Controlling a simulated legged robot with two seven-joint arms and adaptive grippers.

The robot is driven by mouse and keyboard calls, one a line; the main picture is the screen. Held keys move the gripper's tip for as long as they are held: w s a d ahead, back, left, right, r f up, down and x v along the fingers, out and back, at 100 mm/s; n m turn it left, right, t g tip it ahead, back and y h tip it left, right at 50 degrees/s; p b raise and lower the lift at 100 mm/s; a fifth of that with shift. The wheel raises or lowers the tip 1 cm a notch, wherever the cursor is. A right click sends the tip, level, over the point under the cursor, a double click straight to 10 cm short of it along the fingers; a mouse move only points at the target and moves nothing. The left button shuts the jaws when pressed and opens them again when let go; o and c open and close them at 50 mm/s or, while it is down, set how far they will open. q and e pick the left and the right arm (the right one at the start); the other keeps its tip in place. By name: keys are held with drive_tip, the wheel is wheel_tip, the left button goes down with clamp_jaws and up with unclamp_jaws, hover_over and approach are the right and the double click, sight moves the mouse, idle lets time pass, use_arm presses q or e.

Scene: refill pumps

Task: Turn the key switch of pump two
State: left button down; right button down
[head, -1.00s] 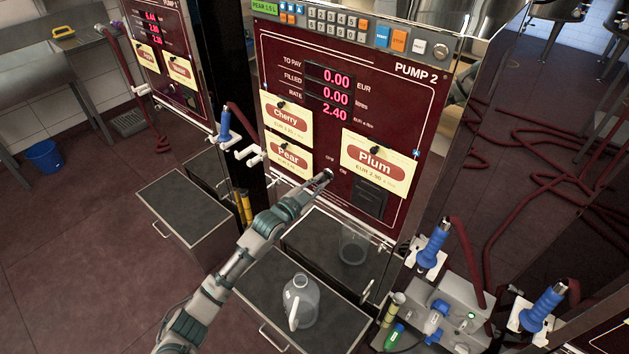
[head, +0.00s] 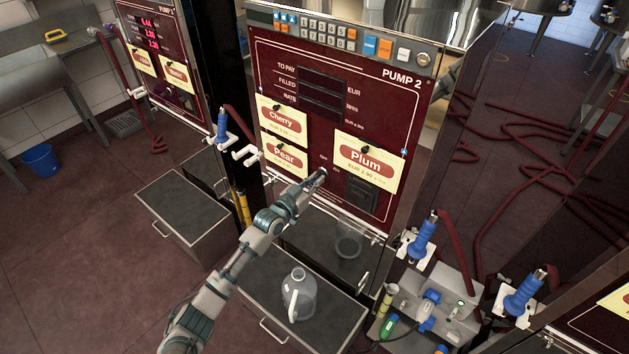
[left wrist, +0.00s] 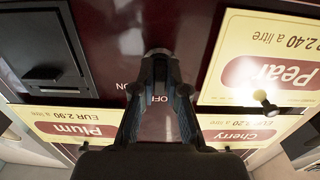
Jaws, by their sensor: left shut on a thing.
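Pump two (head: 410,115) stands in the middle of the head view, a dark red panel labelled PUMP 2. Its number windows (head: 322,92) are dark. My left gripper (head: 318,177) reaches the panel between the Pear and Plum cards. In the left wrist view, its two fingers (left wrist: 160,88) are closed on the key switch (left wrist: 158,53), beside the ON and OFF marks. The fingers hide most of the switch, so its exact angle cannot be told. My right gripper is not in view.
Cherry (head: 282,121), Pear (head: 285,156) and Plum (head: 368,160) cards hang around the switch. A clear jug (head: 302,300) stands on the shelf below. Blue nozzles (head: 422,240) sit at the lower right. Pump one (head: 160,60) is at the left, with its display lit.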

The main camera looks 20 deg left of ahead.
use_arm(q)
drive_tip(key=shift+w+r, duration=0.1)
drive_tip(key=shift+r, duration=0.5)
drive_tip(key=c, duration=1.2)
unclamp_jaws()
drive_tip(key=shift+f, duration=0.25)
drive_tip(key=shift+f, duration=0.1)
drive_tip(key=v, duration=1.2)
drive_tip(key=shift+a, duration=0.1)
